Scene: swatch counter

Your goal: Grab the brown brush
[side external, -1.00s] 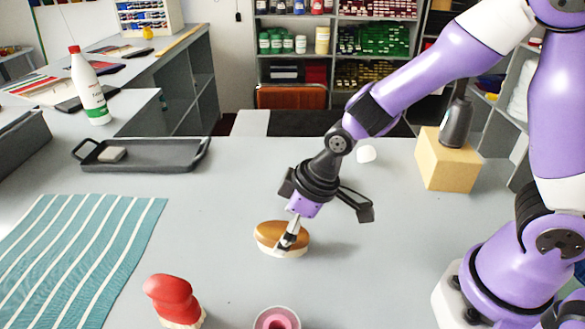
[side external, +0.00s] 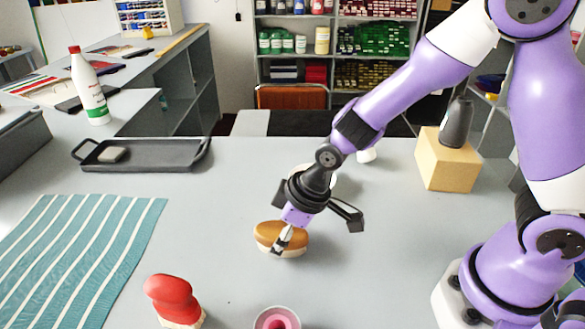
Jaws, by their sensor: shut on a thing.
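The brown brush (side external: 265,233), an oval brown-topped block with a pale underside, is on the grey counter in the middle of the side external view. My gripper (side external: 281,241) reaches down over it from the upper right, tilted, and is shut on it. The near finger lies against the brush's front side; the far finger's contact is hidden. I see no clear gap between the brush and the counter. A red-handled brush (side external: 172,298) stands at the front left, apart from my gripper.
A pink ring-like thing in a pale round holder (side external: 277,319) is at the front edge. A striped teal cloth (side external: 75,255) lies left, a dark tray (side external: 145,155) with a grey block behind it. A wooden block (side external: 447,165) stands back right.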

